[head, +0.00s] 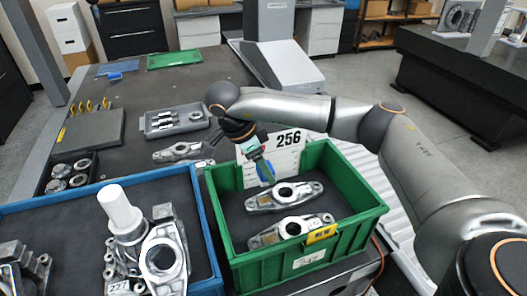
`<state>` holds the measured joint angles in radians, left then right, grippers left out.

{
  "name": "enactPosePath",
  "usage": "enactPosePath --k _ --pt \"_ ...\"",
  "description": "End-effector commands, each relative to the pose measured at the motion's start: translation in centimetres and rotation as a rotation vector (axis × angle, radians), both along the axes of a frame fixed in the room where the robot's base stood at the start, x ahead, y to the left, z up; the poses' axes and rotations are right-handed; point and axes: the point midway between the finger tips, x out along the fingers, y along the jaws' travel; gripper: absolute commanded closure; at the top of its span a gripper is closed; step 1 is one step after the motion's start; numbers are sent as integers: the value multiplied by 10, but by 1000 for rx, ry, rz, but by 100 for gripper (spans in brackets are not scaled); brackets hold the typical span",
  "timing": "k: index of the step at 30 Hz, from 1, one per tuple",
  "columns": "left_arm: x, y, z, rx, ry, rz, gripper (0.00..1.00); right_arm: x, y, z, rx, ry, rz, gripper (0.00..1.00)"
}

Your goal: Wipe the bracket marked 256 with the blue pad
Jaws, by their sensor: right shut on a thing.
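My right gripper (262,163) reaches over the back left of the green bin (345,250), shut on the blue pad (266,174). A white card with the number 256 (288,138) stands at the bin's back. Two silver brackets lie in the bin, a far one (262,201) and a near one (268,238). The pad is above and behind the far bracket; I cannot tell whether they touch. A yellow tag (321,234) is at the near bracket's right, its text unreadable. My left gripper is out of view.
A blue-rimmed tray (208,235) at left holds metal parts, one marked 227, and a white cylinder (120,208). Another bracket (180,152) lies on the dark table behind. A grey tray (174,120) of small parts stands farther back. The bin's walls surround its brackets.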

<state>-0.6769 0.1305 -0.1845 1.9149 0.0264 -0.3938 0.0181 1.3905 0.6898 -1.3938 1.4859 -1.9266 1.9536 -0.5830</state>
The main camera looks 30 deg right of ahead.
Motion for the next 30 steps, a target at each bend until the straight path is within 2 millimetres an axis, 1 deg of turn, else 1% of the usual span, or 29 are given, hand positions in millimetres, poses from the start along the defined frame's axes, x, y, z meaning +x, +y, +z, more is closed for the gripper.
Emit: enactPosePath --k 4,7,15,18,30 --pt "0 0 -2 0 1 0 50 0 0 -2 0 0 1 81" --pt "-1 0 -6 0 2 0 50 0 0 -7 0 0 1 81" --pt "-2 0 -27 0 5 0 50 0 0 -34 0 1 1 81" --pt "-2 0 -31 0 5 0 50 0 0 -40 0 0 0 81" --pt "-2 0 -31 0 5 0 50 0 0 -41 0 -1 14 81"
